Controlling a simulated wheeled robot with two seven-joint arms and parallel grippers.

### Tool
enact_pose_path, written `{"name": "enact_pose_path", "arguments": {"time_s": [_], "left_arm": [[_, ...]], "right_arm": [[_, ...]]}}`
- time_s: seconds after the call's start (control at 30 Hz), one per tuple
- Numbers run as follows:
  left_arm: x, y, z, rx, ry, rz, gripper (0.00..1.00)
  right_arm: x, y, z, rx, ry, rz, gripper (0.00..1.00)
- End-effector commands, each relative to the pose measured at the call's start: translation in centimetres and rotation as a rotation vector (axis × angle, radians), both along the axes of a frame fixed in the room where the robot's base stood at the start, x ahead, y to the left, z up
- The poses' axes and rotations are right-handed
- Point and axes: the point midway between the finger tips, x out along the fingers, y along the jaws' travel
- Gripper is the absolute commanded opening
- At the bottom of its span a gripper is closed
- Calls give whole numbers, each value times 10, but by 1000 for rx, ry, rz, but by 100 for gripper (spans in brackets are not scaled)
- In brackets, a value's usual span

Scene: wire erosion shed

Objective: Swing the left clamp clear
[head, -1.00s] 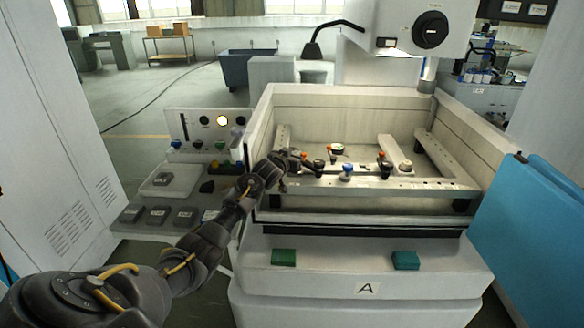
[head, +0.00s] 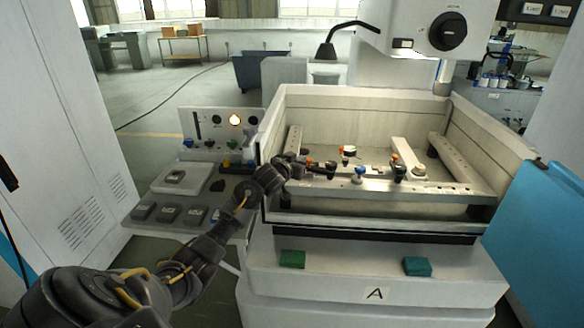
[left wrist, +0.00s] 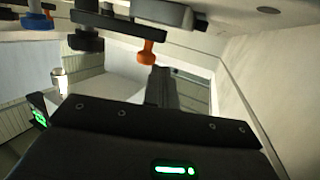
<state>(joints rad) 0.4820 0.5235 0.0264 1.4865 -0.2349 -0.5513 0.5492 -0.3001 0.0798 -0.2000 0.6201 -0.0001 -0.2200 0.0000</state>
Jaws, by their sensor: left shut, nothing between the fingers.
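The left clamp, with a black knob (head: 331,167) and an orange-tipped handle (head: 309,161), sits on the front rail of the machine's tank. My left gripper (head: 298,163) is shut and empty, reaching over the tank's left wall right beside the orange tip. In the left wrist view, the orange handle (left wrist: 148,48) shows just beyond the closed fingers (left wrist: 161,80), and a dark knob (left wrist: 86,40) is to its left. I cannot tell whether the fingers touch the handle. My right gripper is not in view.
A blue knob (head: 359,174) and the right clamp (head: 399,171) stand further right on the rail. A round dial (head: 349,152) is behind. A control panel (head: 222,130) stands left of the tank. A blue panel (head: 540,225) flanks the right side.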

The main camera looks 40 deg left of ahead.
Motion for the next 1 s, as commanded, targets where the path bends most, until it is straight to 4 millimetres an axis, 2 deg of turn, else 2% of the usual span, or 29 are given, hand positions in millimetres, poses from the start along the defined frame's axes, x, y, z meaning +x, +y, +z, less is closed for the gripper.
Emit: {"name": "enact_pose_path", "arguments": {"time_s": [0.1, 0.3, 0.57, 0.67, 0.77, 0.83, 0.9, 1.0], "left_arm": [[-22, -3, 2, 3, -1, -1, 0], [-47, -5, 7, 1, 0, 1, 0], [-57, -7, 9, 1, 3, 2, 0], [-61, -13, -2, 5, 23, 0, 0], [-77, -34, -35, 23, 93, -7, 0], [-104, -60, -77, 44, 190, -18, 0], [-143, -91, -121, 68, 308, -32, 0], [-199, -127, -166, 90, 458, -56, 0]], "right_arm": [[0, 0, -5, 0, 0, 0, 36], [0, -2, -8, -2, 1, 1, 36], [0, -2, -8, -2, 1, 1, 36], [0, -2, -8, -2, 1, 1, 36], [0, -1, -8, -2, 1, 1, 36], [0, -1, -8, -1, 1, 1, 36], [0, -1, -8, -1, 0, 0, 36], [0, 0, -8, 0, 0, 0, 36]]}}
